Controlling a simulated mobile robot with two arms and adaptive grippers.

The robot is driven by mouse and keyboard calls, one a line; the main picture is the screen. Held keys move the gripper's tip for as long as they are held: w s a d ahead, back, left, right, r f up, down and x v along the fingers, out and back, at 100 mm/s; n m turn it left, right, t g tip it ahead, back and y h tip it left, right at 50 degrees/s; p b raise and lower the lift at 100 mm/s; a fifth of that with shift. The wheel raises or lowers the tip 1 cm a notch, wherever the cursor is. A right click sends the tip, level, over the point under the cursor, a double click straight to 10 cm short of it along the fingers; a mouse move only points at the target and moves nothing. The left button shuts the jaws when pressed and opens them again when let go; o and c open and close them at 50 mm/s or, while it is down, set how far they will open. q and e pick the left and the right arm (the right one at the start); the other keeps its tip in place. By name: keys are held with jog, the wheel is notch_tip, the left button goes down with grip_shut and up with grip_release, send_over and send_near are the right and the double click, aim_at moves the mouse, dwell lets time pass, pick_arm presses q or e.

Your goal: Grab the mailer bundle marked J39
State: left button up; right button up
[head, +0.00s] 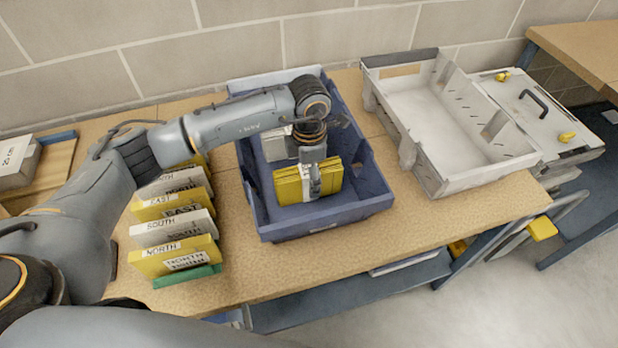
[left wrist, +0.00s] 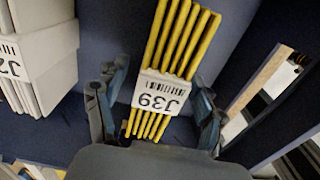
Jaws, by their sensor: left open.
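The mailer bundle marked J39 (head: 300,184) is a stack of yellow mailers with a white band, standing in the blue tote (head: 310,221). In the left wrist view the bundle (left wrist: 172,55) shows its J39 label upside down. My left gripper (head: 313,185) is over the bundle from above. In the left wrist view its two fingers (left wrist: 158,105) are open, one on each side of the bundle, with a gap visible at the left finger. A white bundle (head: 276,145) stands behind in the tote; its label is partly cut off in the left wrist view (left wrist: 42,55).
A white open tray (head: 425,125) and a lidded box (head: 530,112) are to the right. Bare table (head: 430,235) lies in front of the tray. A grey box (head: 14,165) is at far left.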

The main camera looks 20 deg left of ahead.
pick_arm(q)
jog(key=shift+f, duration=1.5)
jog(key=c, duration=1.3)
jog(key=shift+r, duration=0.1)
